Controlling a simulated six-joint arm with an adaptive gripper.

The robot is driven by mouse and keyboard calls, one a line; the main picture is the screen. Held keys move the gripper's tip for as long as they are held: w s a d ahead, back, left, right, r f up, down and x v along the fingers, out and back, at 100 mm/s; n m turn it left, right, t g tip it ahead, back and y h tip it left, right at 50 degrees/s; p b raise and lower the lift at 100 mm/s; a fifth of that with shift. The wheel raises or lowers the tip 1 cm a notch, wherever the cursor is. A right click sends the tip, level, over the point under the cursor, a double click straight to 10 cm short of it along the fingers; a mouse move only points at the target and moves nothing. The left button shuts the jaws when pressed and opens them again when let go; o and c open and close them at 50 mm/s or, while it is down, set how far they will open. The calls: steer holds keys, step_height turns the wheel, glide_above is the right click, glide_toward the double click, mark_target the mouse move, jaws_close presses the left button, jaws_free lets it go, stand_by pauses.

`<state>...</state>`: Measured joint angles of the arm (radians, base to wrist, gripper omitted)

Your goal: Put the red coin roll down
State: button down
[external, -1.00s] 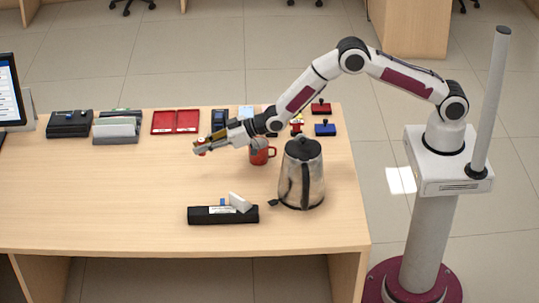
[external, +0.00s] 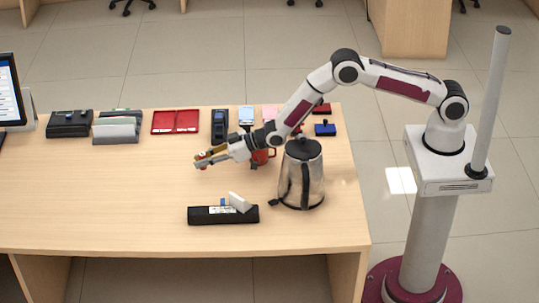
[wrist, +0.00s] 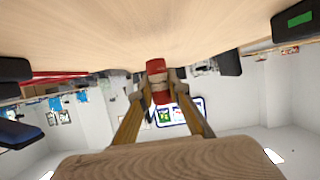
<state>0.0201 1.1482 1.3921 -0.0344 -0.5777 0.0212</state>
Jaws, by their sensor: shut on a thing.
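The red coin roll (wrist: 156,67) is held between the fingertips of my gripper (wrist: 158,86) in the wrist view, with a pale band around its middle. In the external view the roll (external: 201,162) is a small red piece at the end of my gripper (external: 203,159), over the middle of the counter (external: 110,200). My gripper is shut on it. Whether the roll touches the counter or hangs just above it, I cannot tell.
A red mug (external: 262,157) stands close behind my wrist, and a steel kettle (external: 302,180) stands to the right. A black holder (external: 222,215) lies in front. A red tray (external: 175,122) and a card terminal (external: 219,124) are at the back. The counter's left-middle is clear.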

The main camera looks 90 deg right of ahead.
mark_target(204, 168)
steer(key=shift+f, duration=1.7)
steer(key=shift+f, duration=0.1)
steer(key=c, duration=1.9)
jaws_free()
steer(key=shift+s+r, duration=0.25)
steer(key=shift+s, duration=0.1)
steer(key=shift+v, duration=5.6)
